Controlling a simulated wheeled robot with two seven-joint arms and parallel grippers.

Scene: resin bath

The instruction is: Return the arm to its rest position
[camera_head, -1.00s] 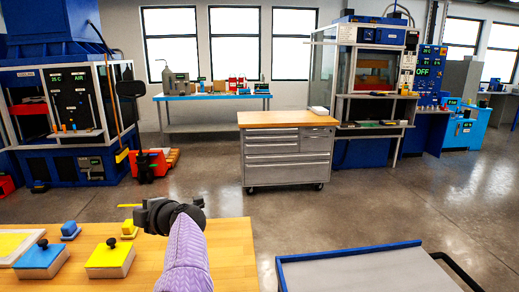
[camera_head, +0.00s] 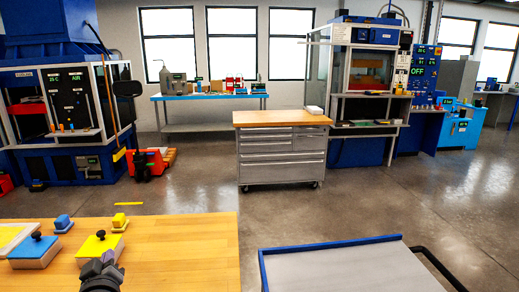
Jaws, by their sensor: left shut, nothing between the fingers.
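My left gripper (camera_head: 104,268) is low at the bottom edge of the head view, over the near part of the wooden table (camera_head: 190,255). It is shut and holds nothing. It is just in front of a yellow-topped block with a black knob (camera_head: 98,248) and hides a little of it; I cannot tell whether they touch. Most of my left arm is out of the picture. My right gripper is not in view.
A blue-topped knobbed block (camera_head: 35,252), a small blue piece (camera_head: 63,223) and a small yellow piece (camera_head: 120,221) are on the table's left part. Its right part is bare. A blue-rimmed grey cart (camera_head: 345,270) stands at right. A drawer cabinet (camera_head: 283,155) stands beyond.

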